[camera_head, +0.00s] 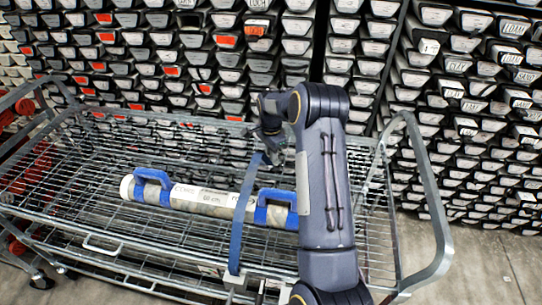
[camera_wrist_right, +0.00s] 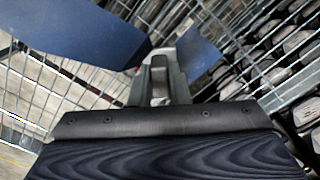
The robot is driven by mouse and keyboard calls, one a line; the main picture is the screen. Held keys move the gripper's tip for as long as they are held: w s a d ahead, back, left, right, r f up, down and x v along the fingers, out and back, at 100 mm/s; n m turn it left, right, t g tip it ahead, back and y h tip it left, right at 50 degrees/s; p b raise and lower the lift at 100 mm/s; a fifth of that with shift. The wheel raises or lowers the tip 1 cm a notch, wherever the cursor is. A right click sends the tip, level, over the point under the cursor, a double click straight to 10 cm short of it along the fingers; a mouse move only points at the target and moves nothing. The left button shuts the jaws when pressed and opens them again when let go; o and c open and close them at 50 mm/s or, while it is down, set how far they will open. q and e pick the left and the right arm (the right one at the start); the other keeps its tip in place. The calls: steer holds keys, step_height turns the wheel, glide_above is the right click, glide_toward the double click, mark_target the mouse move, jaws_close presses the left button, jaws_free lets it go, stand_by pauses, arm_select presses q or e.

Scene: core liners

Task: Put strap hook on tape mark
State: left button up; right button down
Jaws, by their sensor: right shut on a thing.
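My right gripper (camera_head: 270,153) hangs over the cart, behind the tube's right half. It is shut on the strap hook, which is mostly hidden by the fingers. In the right wrist view the gripper fingers (camera_wrist_right: 158,82) meet at the end of the blue strap (camera_wrist_right: 75,28). In the head view the strap (camera_head: 239,225) runs from the gripper down across the tube to the cart's front edge. The core tube (camera_head: 215,200), pale with two blue handles, lies along the cart deck. I cannot make out the tape mark. My left gripper is not in view.
The wire cart (camera_head: 100,235) has raised tubular end rails, the right one (camera_head: 430,190) standing high beside my arm. Racks of labelled core trays (camera_head: 465,90) fill the wall behind. Bare floor (camera_head: 490,270) shows at the right.

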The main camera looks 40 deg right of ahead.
steer(key=shift+f, duration=0.9)
steer(key=c, duration=1.4)
jaws_free()
steer(key=shift+o, duration=0.2)
step_height(320, 180, up, 12)
steer(key=b, duration=0.1)
steer(key=s+a+r+n+t+y, duration=0.1)
steer(key=s+a+r+n+t, duration=0.1)
steer(key=s+a+r+n, duration=0.35)
steer(key=s+a+r+n+t+y, duration=0.1)
steer(key=s+a+r+n, duration=0.25)
steer(key=s+a, duration=0.45)
steer(key=s+a+r+n+t+y, duration=0.1)
steer(key=s+a+r+n+t, duration=0.1)
steer(key=s+a+n, duration=0.4)
steer(key=s+a+f+n, duration=0.2)
steer(key=s+a+f, duration=0.2)
steer(key=s+a, duration=0.3)
steer(key=s, duration=0.3)
steer(key=shift+a+n+t+y, duration=0.25)
steer(key=shift+n+t+y, duration=0.05)
steer(key=shift+y, duration=0.1)
steer(key=shift+s+f, duration=0.1)
